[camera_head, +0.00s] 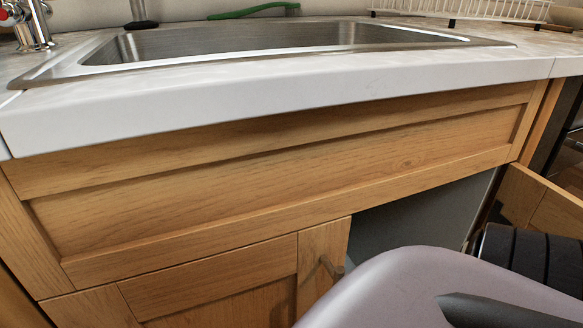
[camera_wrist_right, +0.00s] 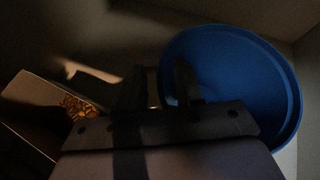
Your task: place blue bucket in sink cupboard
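The blue bucket (camera_wrist_right: 240,85) fills the right of the right wrist view, its open mouth towards the camera. My right gripper (camera_wrist_right: 165,88) is at the bucket's left rim, with one dark finger overlapping the bucket and the other just left of it. The image is too dark to show whether the fingers press on the rim. The sink cupboard (camera_head: 410,222) stands open at its right half in the head view. My right arm covers the lower part of that opening. The bucket is hidden in the head view. My left gripper is not in view.
The cupboard's left door (camera_head: 215,290) is closed, and an open wooden door (camera_head: 545,207) stands at the right. The white counter (camera_head: 300,88) with the steel sink (camera_head: 270,40) overhangs the opening. A box (camera_wrist_right: 50,100) with small orange-brown pieces lies left of my right gripper.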

